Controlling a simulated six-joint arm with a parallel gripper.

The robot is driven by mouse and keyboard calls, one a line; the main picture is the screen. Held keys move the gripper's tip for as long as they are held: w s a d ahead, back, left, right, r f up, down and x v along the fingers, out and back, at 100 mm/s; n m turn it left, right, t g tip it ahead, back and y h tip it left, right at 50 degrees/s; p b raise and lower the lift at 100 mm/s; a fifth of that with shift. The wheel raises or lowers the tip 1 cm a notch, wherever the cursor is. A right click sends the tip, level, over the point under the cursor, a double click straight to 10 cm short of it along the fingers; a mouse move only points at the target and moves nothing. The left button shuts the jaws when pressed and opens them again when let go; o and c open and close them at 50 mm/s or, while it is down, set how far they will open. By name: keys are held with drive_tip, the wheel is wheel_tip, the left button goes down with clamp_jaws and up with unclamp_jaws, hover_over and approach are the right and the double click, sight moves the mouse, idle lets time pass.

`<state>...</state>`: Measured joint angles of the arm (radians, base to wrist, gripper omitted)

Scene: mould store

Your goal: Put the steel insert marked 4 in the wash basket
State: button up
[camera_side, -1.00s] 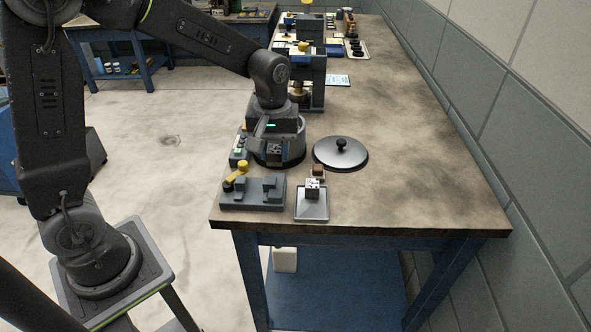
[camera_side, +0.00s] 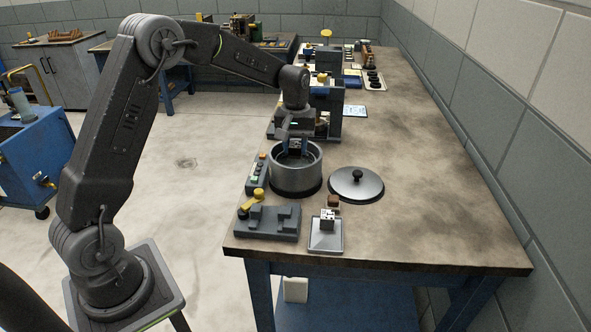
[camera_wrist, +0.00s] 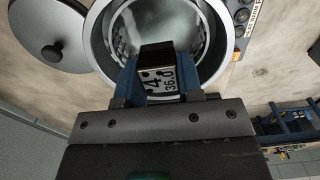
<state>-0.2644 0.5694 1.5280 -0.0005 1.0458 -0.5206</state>
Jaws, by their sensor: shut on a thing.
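My gripper (camera_side: 296,149) is shut on the steel insert, a small block (camera_wrist: 160,82) whose face reads "4" and "36.0" in the wrist view. The blue fingers hold it from both sides, and its top end is dark. In the side view the gripper is over the opening of a round grey pot (camera_side: 296,181). The wrist view shows the wash basket (camera_wrist: 190,28) inside the pot, with a perforated wall. The insert overlaps the near part of the opening there. I cannot tell how deep the insert is.
In front are a grey stepped fixture (camera_side: 268,224) with a yellow-knobbed lever and a small tray (camera_side: 326,238) bearing a marked block. A button panel (camera_side: 257,173) stands left. The bench is clear at right.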

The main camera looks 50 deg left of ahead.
drive_tip(key=shift+f, duration=3.2)
drive_tip(key=shift+f, duration=0.15)
drive_tip(key=o, duration=1.1)
drive_tip(key=shift+c, duration=0.2)
